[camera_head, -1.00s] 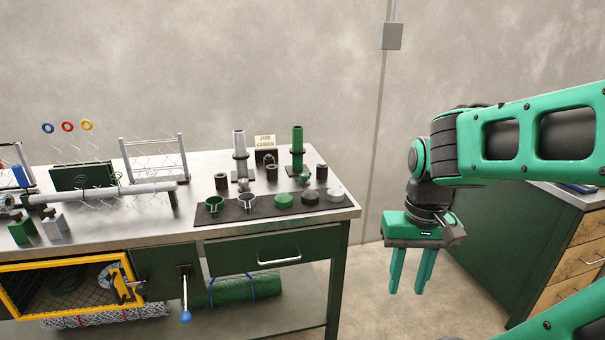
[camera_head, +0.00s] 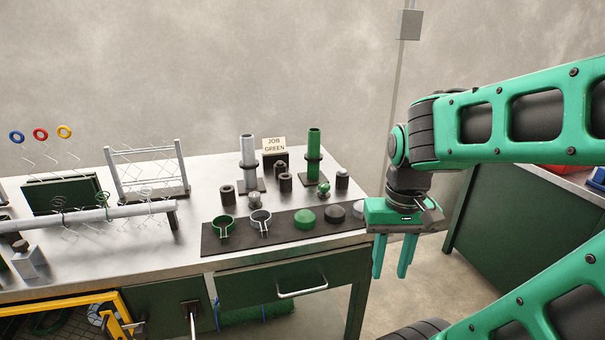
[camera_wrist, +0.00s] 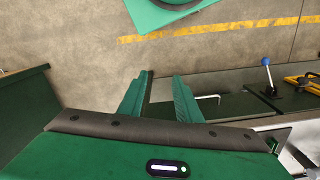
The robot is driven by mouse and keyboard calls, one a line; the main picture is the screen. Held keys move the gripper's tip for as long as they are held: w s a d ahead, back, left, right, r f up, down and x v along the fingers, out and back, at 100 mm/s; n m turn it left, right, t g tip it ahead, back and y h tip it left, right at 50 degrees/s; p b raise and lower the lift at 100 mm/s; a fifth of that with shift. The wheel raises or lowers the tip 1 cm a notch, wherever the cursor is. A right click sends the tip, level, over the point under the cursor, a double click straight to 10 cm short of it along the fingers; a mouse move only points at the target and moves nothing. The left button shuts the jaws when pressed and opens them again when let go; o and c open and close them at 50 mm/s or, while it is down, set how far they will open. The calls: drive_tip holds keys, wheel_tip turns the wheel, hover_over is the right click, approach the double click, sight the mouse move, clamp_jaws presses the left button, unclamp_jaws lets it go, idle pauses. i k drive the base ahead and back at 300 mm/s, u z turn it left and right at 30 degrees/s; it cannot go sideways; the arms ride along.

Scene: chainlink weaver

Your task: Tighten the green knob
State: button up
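A small green knob (camera_head: 324,188) stands on the metal bench top, just in front of the green post (camera_head: 314,145). I cannot tell whether it is joined to anything. A flat round green cap (camera_head: 305,218) lies on the dark mat in front of it. My gripper (camera_head: 391,275) hangs at the bench's right end, in front of the mat's right end in the picture, with its fingers pointing down. It is to the right of the knob and apart from it. The wrist view shows my gripper (camera_wrist: 160,78) open, with nothing between the fingers; the knob is not in that view.
The dark mat (camera_head: 212,240) also carries green and grey ring clamps and dark caps. A silver knob (camera_head: 254,200), a grey post (camera_head: 248,155) and several dark cylinders stand behind it. A "JOB GREEN" sign (camera_head: 274,144) is at the back. A drawer handle (camera_head: 302,290) juts from the bench front.

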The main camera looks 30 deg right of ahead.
sight(323, 188)
drive_tip(key=z, duration=0.05)
drive_tip(key=i, duration=0.85)
